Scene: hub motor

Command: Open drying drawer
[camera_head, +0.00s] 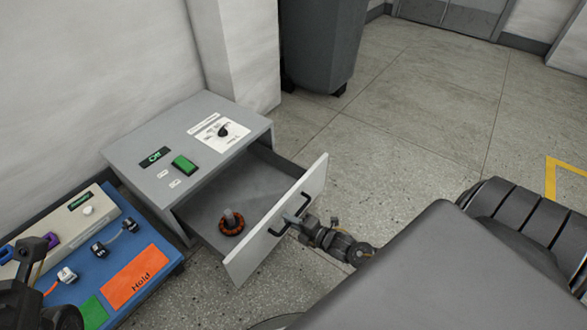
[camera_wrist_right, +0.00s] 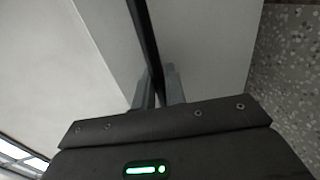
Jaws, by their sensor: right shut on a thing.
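The drying drawer (camera_head: 290,222) is pulled well out of its grey cabinet (camera_head: 205,127), with its white front panel standing apart from the cabinet. Inside the drawer lies an orange-brown ring-shaped part (camera_head: 232,226) with a grey upright piece in its middle. My right gripper (camera_head: 301,219) is shut on the dark bar handle (camera_head: 277,231) of the drawer front. In the right wrist view the fingers (camera_wrist_right: 159,88) close around the dark handle bar (camera_wrist_right: 145,35). At the lower left of the head view, part of my left arm shows; its fingertips cannot be made out.
The cabinet top carries a green switch (camera_head: 184,164) and a black knob (camera_head: 223,131). A blue board (camera_head: 120,262) with an orange "Hold" area stands to the left. A grey bin (camera_head: 322,45) stands behind. The floor to the right is open.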

